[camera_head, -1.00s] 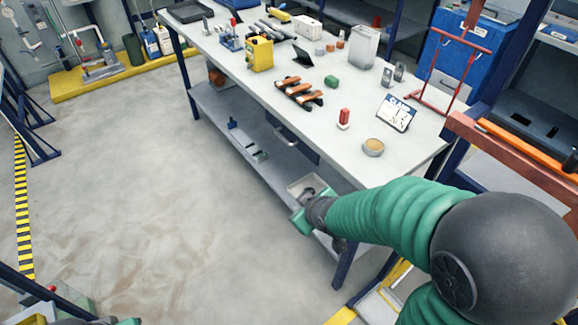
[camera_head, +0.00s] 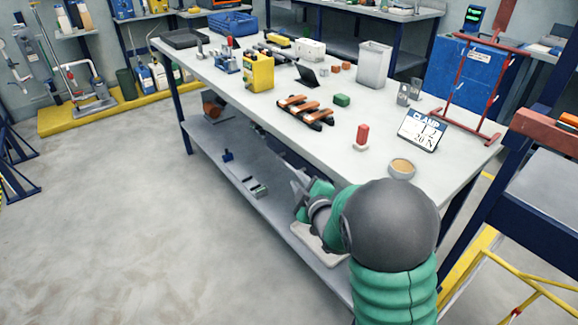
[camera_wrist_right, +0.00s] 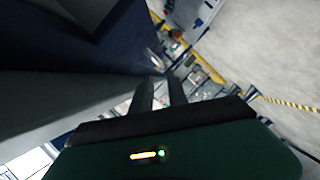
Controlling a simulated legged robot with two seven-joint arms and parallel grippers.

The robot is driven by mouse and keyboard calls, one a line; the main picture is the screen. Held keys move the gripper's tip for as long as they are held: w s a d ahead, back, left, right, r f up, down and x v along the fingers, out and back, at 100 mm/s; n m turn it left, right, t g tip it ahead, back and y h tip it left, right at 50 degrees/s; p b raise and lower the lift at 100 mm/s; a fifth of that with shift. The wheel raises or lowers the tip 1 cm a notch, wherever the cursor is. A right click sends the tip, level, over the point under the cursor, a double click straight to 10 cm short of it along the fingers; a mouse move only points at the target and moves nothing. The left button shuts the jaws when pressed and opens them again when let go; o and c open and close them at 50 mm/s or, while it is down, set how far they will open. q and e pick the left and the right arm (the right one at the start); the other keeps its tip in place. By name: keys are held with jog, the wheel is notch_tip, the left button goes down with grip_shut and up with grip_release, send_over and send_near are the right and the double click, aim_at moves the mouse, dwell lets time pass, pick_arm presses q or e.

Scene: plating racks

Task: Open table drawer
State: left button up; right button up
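The grey-topped work table (camera_head: 330,152) runs from back left to front right. Under its long near edge a dark blue drawer front (camera_head: 277,156) shows only in part, in shadow; it appears closed, and its handle cannot be made out. My right gripper (camera_head: 299,187) is just below the table's edge, close to the drawer's right side; contact cannot be told. In the right wrist view its two dark fingers (camera_wrist_right: 161,92) stand apart with nothing visible between them, beside a large dark blue surface at upper left. My left gripper is out of view.
A lower shelf (camera_head: 215,150) holds a grey tray (camera_head: 318,240) beneath the gripper. The floor at left is clear.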

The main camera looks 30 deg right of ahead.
aim_at(289, 168)
jog(key=b+x, duration=0.1)
jog(key=x, duration=0.8)
jog(key=shift+a+f+b, duration=0.1)
jog(key=shift+b, duration=0.25)
jog(key=shift+w, duration=0.3)
jog(key=shift+c, duration=0.3)
grip_shut()
